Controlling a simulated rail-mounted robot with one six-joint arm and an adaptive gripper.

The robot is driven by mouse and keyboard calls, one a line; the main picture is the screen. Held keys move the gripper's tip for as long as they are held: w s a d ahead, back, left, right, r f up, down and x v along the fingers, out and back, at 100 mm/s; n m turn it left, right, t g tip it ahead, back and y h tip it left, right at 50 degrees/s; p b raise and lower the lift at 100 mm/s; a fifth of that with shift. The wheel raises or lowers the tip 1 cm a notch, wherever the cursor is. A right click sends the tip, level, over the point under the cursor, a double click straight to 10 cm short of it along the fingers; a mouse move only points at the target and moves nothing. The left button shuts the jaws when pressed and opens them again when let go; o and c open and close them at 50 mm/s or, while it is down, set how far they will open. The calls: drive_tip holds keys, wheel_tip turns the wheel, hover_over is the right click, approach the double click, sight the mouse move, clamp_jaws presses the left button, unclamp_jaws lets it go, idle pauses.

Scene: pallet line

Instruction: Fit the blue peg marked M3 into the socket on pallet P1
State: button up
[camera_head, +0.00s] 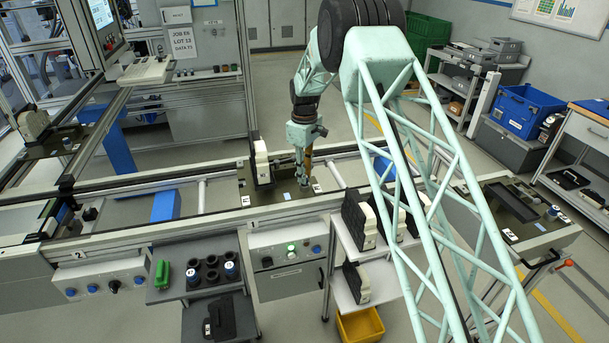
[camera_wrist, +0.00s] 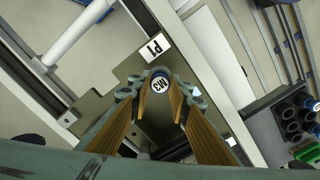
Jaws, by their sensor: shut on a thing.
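My gripper (camera_head: 303,180) points down over pallet P1 (camera_head: 247,187), near its right side. In the wrist view my gripper (camera_wrist: 165,95) is shut on the blue peg marked M3 (camera_wrist: 160,84), whose white-labelled top sits between the fingertips. The pallet (camera_wrist: 93,103) lies below the fingers, with its white P1 label (camera_wrist: 156,46) just beyond the peg. The peg's lower end and the socket are hidden behind the peg and fingers, so I cannot tell whether the peg is inside it.
A black-and-cream part (camera_head: 262,163) stands on the pallet left of my gripper. A dark holder (camera_head: 208,284) with several round wells and blue pegs sits in front, beside a green object (camera_head: 162,273). More black-and-cream parts (camera_head: 358,222) stand on a shelf at right.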

drive_tip(key=shift+f, duration=0.25)
idle(0.6)
drive_tip(key=o, duration=0.9)
drive_tip(key=shift+o, duration=0.8)
drive_tip(key=shift+o, duration=1.4)
drive_tip(key=shift+r, duration=0.2)
drive_tip(key=shift+r+p, duration=1.05)
drive_tip(key=shift+r, duration=2.2)
